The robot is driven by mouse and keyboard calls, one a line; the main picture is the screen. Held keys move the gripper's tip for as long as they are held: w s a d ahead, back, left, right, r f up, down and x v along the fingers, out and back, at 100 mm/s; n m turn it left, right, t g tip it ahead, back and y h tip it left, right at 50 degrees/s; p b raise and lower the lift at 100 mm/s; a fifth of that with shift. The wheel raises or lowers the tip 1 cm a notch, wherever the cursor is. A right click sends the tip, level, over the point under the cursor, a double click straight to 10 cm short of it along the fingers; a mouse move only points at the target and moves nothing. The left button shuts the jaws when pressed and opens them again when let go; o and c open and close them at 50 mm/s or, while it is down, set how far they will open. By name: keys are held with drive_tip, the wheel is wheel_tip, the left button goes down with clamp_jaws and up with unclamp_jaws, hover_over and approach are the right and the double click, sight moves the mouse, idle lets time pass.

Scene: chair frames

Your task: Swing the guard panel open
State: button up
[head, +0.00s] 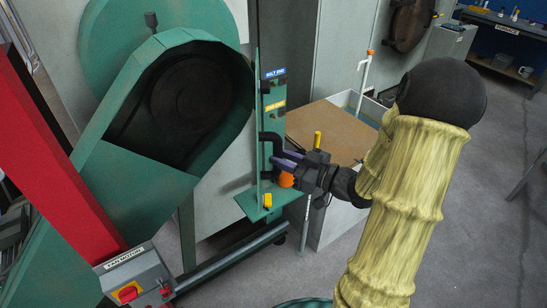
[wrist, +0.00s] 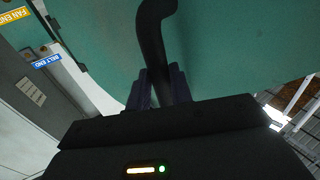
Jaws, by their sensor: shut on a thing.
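The green guard panel (head: 258,120) stands nearly edge-on in the head view, at the right of the green guard housing (head: 130,185). The housing's front is open and shows a dark round pulley (head: 193,92) inside. A black bar handle (head: 269,138) sticks out from the panel's right face. My gripper (head: 282,160) comes from the right and is shut on this handle. In the wrist view the panel (wrist: 235,45) fills the top, and the handle (wrist: 152,30) runs down between the fingers of my gripper (wrist: 160,88). The handle's lower end is hidden by my gripper.
A blue label (head: 275,73) and a yellow label (head: 274,106) sit beside the panel. A red beam (head: 60,150) and a grey switch box (head: 135,280) stand at the left. A brown-topped box (head: 330,130) is behind my gripper. Open floor (head: 480,200) lies at the right.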

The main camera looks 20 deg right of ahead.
drive_tip(key=shift+d, duration=0.1)
drive_tip(key=d+p, duration=0.2)
drive_tip(key=d, duration=0.8)
drive_tip(key=shift+s, duration=0.25)
drive_tip(key=o, duration=1)
drive_tip(key=shift+f, duration=0.15)
drive_tip(key=b+v, duration=0.3)
drive_tip(key=v, duration=1.4)
drive_tip(key=shift+s+b, duration=0.2)
drive_tip(key=shift+b, duration=0.1)
